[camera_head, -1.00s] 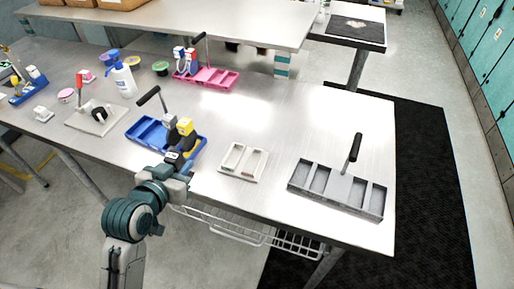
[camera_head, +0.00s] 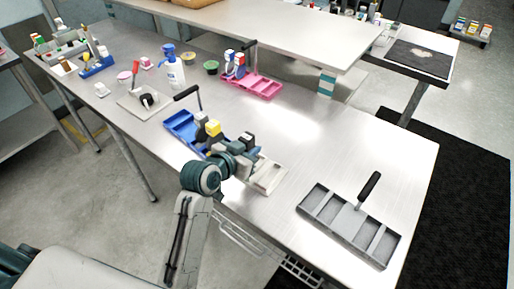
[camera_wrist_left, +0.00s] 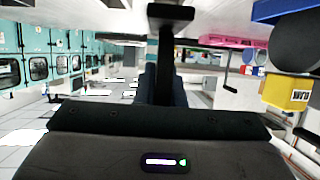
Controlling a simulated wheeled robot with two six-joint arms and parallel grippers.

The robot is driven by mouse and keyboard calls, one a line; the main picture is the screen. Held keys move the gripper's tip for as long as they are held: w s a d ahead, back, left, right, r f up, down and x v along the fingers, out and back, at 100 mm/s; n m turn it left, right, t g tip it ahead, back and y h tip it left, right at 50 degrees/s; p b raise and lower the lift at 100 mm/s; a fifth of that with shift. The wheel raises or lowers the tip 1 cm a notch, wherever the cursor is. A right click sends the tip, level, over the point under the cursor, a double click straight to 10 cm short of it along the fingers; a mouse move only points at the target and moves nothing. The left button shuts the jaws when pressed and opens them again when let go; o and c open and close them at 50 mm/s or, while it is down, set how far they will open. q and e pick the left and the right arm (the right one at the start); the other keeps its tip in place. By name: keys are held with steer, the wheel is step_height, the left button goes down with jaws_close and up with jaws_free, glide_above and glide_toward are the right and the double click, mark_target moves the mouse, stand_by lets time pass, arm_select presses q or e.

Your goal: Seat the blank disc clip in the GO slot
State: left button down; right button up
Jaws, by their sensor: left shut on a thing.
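My left gripper (camera_head: 240,149) is over the near table edge, between the blue tray (camera_head: 181,124) and the pale two-slot tray (camera_head: 273,182). It is shut on a small grey block with a dark top (camera_head: 247,138), apparently a clip. The wrist view does not show its face clearly. A yellow block (camera_head: 213,128) stands at the blue tray's right end. In the left wrist view a yellow labelled block (camera_wrist_left: 287,92) shows at right beside a dark round part. I cannot read a GO mark on any slot. My right gripper is not in view.
A grey tray with several compartments and an upright black handle (camera_head: 345,225) stands at right. A pink tray (camera_head: 262,87), a white pump bottle (camera_head: 174,72) and small tubs are farther back. Bare table (camera_head: 330,140) lies between the pale tray and the back.

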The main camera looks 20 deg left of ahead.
arm_select(q)
steer(key=x, duration=0.3)
steer(key=shift+w+a+r+p, duration=0.1)
steer(key=shift+w+r+p, duration=0.05)
steer(key=shift+r+p, duration=0.15)
step_height(320, 180, down, 3)
steer(key=shift+r+p, duration=0.1)
steer(key=shift+p, duration=0.5)
steer(key=shift+f, duration=0.5)
steer(key=c, duration=1.5)
jaws_free()
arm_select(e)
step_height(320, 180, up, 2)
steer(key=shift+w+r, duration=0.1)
arm_select(q)
steer(key=shift+r, duration=0.2)
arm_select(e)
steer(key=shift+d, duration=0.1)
